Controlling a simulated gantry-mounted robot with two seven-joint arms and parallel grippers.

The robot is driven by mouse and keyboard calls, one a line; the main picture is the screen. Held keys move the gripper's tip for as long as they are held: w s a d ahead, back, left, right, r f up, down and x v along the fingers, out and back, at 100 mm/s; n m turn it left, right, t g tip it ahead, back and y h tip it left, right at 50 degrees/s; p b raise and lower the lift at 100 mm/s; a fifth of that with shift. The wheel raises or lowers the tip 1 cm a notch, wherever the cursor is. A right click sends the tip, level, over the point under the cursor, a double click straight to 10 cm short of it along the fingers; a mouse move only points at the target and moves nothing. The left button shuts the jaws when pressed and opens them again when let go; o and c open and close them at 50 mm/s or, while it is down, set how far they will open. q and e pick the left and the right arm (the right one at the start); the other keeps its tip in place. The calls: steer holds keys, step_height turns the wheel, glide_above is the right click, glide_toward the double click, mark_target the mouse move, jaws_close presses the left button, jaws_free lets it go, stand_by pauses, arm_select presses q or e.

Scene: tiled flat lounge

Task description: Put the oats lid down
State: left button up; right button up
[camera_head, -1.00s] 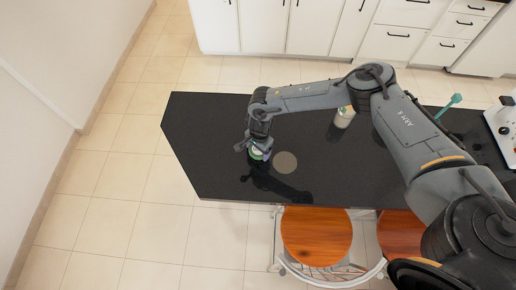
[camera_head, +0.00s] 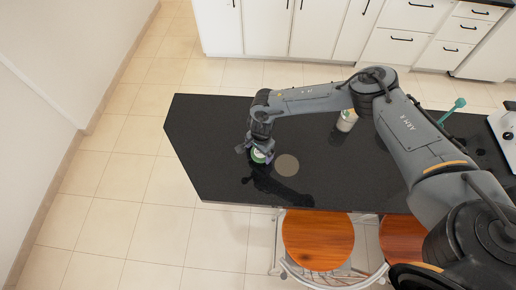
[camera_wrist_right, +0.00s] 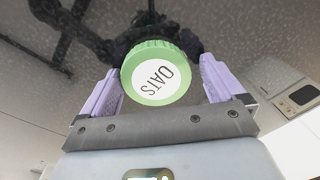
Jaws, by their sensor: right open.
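The oats lid (camera_wrist_right: 158,72) is round and green with a white top that reads OATS. In the head view the lid (camera_head: 258,155) shows at my right gripper, low over the left part of the black counter (camera_head: 215,130). Whether it rests fully on the counter is hard to tell. My right gripper (camera_head: 255,152) is open; in the right wrist view its purple fingers (camera_wrist_right: 161,65) stand on both sides of the lid. A clear gap shows between the lid and the right finger, while the left finger is close to its rim. My left gripper is out of view.
A pale round disc (camera_head: 287,165) lies on the counter just right of the lid. A white jar (camera_head: 346,120) stands farther back, behind my right arm. A teal-headed utensil (camera_head: 459,103) is at the right. Wooden stools (camera_head: 318,240) stand at the front edge. The counter's left end is clear.

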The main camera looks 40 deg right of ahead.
step_height(320, 180, up, 11)
steer(key=s, duration=0.1)
steer(key=s+a+f+m+t+y, duration=0.1)
steer(key=s+a+f+m+y, duration=0.15)
steer(key=a, duration=0.85)
steer(key=s+a+f+m+t+y, duration=0.1)
steer(key=a+m, duration=0.2)
steer(key=a, duration=0.7)
steer(key=s+a+r+m+t+y, duration=0.2)
steer(key=a+r+m, duration=0.1)
steer(key=a+m, duration=0.4)
steer(key=s+a+r+m+t+y, duration=0.2)
steer(key=s+a+r+m, duration=0.15)
steer(key=a+m, duration=0.35)
steer(key=s+d+f+m+g+h, duration=0.1)
steer(key=s+d+m, duration=0.5)
steer(key=d+m, duration=0.6)
steer(key=s+d+f+m+g+h, duration=0.2)
steer(key=s+d+m+h, duration=0.4)
steer(key=d+m, duration=0.7)
steer(key=s+m, duration=0.1)
steer(key=m, duration=0.8)
steer(key=shift+s+f+b, duration=0.15)
steer(key=shift+f+b, duration=0.25)
